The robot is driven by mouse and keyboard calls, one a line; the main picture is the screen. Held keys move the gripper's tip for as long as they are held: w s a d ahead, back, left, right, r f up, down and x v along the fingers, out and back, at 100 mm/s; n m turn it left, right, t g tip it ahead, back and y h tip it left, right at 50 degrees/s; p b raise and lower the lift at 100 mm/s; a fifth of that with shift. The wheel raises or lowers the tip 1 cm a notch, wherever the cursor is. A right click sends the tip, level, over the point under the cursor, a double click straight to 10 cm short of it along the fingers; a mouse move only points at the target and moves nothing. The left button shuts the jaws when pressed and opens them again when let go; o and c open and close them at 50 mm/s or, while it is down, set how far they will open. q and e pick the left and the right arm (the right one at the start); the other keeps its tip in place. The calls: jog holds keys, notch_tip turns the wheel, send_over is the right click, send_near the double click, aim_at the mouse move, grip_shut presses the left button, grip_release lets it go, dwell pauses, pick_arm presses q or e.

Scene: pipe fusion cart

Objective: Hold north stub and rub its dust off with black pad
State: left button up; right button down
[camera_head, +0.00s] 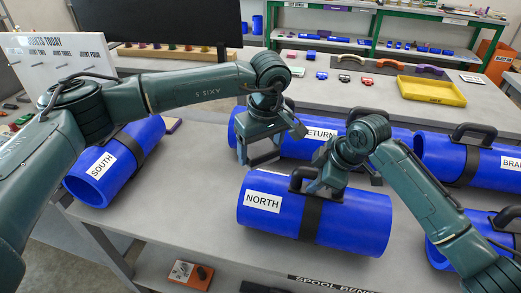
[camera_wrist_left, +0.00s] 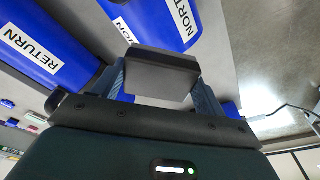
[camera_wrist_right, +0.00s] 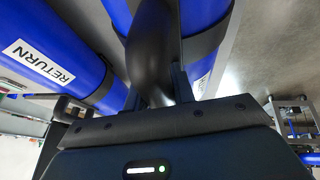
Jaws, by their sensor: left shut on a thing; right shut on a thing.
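The north stub (camera_head: 360,222) is a blue pipe with a white NORTH label, a black band and a black handle (camera_head: 300,180). It lies on the grey bench, and its label faces the left front. My right gripper (camera_head: 322,184) is shut on its handle, which also fills the middle of the right wrist view (camera_wrist_right: 152,50). My left gripper (camera_head: 262,158) is shut on the black pad (camera_wrist_left: 160,74), a dark block held above and behind the stub's left end, apart from it. I cannot make out dust on the stub.
The blue RETURN pipe (camera_head: 290,146) lies close behind the north stub. The SOUTH pipe (camera_head: 125,165) is at the left, and more blue pipes (camera_head: 460,160) are at the right. A yellow tray (camera_head: 432,91) stands on the rear bench. The bench front left (camera_head: 185,200) is clear.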

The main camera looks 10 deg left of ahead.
jog(key=shift+s+f, duration=0.15)
jog(key=shift+f, duration=0.2)
jog(key=c, duration=1.1)
grip_release()
jog(key=shift+r, duration=0.15)
